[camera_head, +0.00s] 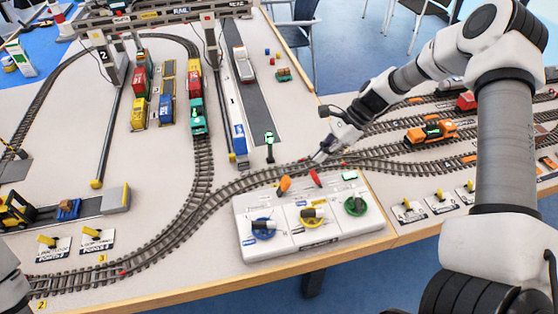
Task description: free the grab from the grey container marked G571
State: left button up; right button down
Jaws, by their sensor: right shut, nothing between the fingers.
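The gantry crane (150,15) spans the tracks at the top left, with a leg marked 2 (104,54). Several coloured containers stand below it, among them a red one (140,84), a blue one (166,108) and a yellow one (138,113). I cannot make out a grey container marked G571 or a grab on it. My right gripper (321,156) is shut and empty, just above the track behind the white control box (290,245). My left gripper is out of view; only a bit of my left arm shows at the lower left.
A green locomotive (197,118) stands on the middle track and an orange one (431,132) at right. A yellow forklift (17,210) is at left.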

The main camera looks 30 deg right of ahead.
aim_at(283, 188)
jog(key=shift+s+a+r+t, duration=0.3)
jog(key=shift+s+a+r, duration=0.2)
jog(key=shift+s+r, duration=0.3)
jog(key=shift+w+d+f, duration=0.1)
jog(key=shift+w, duration=0.25)
jog(key=shift+w+d+f, duration=0.1)
jog(key=shift+w+f, duration=0.15)
jog(key=shift+f, duration=0.45)
jog(key=b+x, duration=0.1)
jog(key=x, duration=0.8)
jog(key=shift+s+r, duration=0.15)
jog(key=shift+s, duration=0.05)
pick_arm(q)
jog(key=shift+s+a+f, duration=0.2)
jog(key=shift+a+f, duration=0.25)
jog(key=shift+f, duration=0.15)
pick_arm(e)
jog(key=shift+a+r, duration=0.1)
jog(key=shift+a, duration=0.1)
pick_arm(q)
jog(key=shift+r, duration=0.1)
